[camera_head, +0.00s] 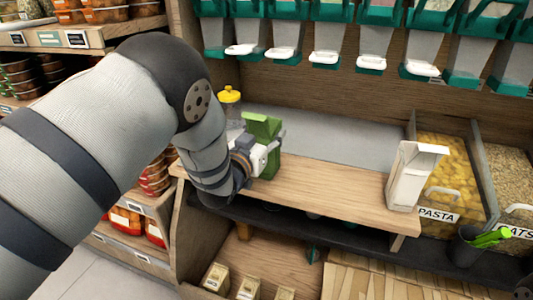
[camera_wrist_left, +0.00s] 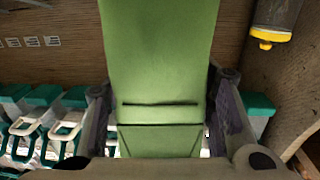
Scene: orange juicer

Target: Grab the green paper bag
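The green paper bag (camera_head: 262,128) stands upright on the wooden counter, near its left end. My left gripper (camera_head: 262,160) reaches it from the left and front, with one finger on each side of it. In the left wrist view the bag (camera_wrist_left: 160,70) fills the middle, between the two fingers of my left gripper (camera_wrist_left: 162,100). Both fingers lie close along its sides; whether they press on it I cannot tell. My own left arm hides part of the counter in the head view. My right gripper is not in view.
A white carton (camera_head: 413,175) stands at the counter's right end, beside the pasta bin (camera_head: 447,165). Dispensers (camera_head: 328,40) hang above. The counter (camera_head: 330,195) between bag and carton is clear.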

